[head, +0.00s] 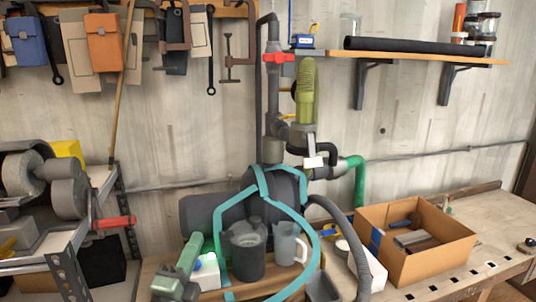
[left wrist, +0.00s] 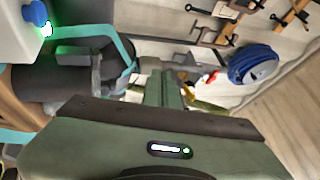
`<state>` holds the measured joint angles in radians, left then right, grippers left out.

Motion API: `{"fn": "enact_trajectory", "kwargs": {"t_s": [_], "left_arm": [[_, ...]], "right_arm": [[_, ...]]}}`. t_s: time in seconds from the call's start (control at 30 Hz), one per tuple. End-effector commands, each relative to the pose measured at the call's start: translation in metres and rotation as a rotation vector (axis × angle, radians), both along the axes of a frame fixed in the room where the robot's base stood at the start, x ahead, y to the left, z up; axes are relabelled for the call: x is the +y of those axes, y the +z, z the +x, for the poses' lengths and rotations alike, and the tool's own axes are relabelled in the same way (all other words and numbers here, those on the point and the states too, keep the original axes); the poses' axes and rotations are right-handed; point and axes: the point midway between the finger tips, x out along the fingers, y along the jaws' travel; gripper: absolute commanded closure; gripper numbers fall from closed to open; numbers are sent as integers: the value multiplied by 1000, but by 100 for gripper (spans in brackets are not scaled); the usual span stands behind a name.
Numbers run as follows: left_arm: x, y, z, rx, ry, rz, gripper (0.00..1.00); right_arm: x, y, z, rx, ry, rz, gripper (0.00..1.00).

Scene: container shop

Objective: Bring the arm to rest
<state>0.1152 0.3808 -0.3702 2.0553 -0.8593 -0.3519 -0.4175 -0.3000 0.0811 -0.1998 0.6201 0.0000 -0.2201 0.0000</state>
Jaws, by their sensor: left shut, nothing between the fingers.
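My left gripper (head: 191,246) shows at the bottom of the head view, left of centre, as a green body with narrow fingers pointing up and away. Its fingers are together with nothing between them. In the left wrist view its green fingers (left wrist: 165,88) stand at the middle, past the wide green palm. A white container (head: 206,272) is just right of the gripper. It also shows in the left wrist view (left wrist: 25,32), with a blue cap. I cannot tell whether the gripper touches it. My right gripper is not in view.
A dark pitcher (head: 247,262) and a clear jug (head: 286,245) stand inside teal bands (head: 315,243). An open cardboard box (head: 430,260) holding tools sits on the workbench (head: 505,220). A metal rack (head: 62,262) with machines stands left. A shelf (head: 420,56) and pipes are on the wall.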

Motion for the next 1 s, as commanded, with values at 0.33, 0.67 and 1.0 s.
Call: {"fn": "enact_trajectory", "kwargs": {"t_s": [0.33,0.67,1.0], "left_arm": [[77,-208,-130,809,441,-881,100],[62,-280,-253,1222,697,-1174,100],[46,-326,-314,1440,842,-1272,100]], "right_arm": [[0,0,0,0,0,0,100],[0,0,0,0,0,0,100],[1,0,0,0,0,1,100]]}}
